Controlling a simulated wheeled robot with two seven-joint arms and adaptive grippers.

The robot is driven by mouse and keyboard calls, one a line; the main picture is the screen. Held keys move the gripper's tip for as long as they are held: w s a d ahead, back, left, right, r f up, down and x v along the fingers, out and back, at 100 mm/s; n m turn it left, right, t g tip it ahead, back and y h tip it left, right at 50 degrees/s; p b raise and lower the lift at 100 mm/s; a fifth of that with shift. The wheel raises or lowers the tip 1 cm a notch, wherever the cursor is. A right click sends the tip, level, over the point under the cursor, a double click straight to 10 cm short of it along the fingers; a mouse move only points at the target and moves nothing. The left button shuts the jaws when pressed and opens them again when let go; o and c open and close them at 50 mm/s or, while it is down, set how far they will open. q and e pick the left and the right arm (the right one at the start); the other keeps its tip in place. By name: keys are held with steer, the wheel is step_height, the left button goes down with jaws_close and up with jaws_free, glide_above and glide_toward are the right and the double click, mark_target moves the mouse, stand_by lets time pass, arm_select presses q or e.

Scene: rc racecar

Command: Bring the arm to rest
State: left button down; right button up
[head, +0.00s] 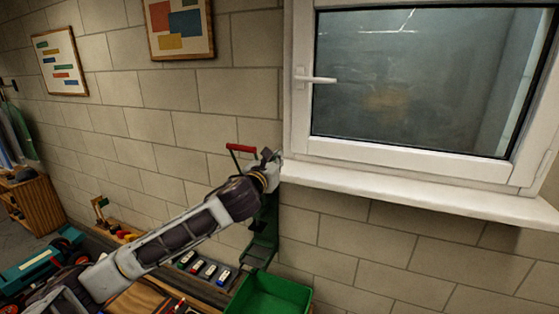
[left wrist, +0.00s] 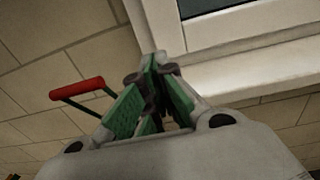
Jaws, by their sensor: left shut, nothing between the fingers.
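My left arm (head: 190,228) reaches up and to the right from the lower left in the head view. Its left gripper (head: 268,156) is near the left end of the white window sill, in front of the block wall. In the left wrist view the gripper's fingertips (left wrist: 154,60) are together, with green pads on the fingers and nothing between them. I cannot tell whether the fingertips touch the sill or window frame behind them. My right gripper does not show.
A red-handled lever (head: 241,149) stands close to the gripper, by a green chute (head: 262,240). A green bin (head: 270,296) is below. The white sill (head: 420,197) and window (head: 420,90) are at right. Small cars (head: 208,271) sit left of the chute.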

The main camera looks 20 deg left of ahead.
arm_select(q)
steer(key=shift+s+f, duration=0.1)
steer(key=shift+s, duration=0.05)
stand_by(0.5)
steer(key=s+d+f+n+g, duration=0.2)
steer(key=s+f+n, duration=0.25)
steer(key=f, duration=0.35)
steer(key=s+d+f+n+g, duration=0.1)
steer(key=s+f+n+g, duration=0.15)
steer(key=f+n, duration=0.45)
steer(key=s+d+f+n+g, duration=0.2)
steer(key=s+f+n, duration=0.25)
steer(key=f, duration=0.45)
steer(key=s+f+n+g, duration=0.8)
steer(key=s+f+n, duration=0.95)
steer(key=s, duration=0.45)
step_height(320, 180, down, 33)
steer(key=s+g, duration=0.1)
steer(key=s, duration=0.2)
steer(key=s+a+f, duration=0.2)
steer(key=s+f, duration=0.8)
steer(key=s, duration=0.1)
steer(key=s+a+f+g, duration=0.1)
steer(key=s+a+f, duration=0.1)
steer(key=s+f, duration=0.8)
steer(key=shift+s+a+h+b, duration=0.2)
steer(key=shift+s+h+b, duration=0.1)
steer(key=shift+s+b, duration=0.05)
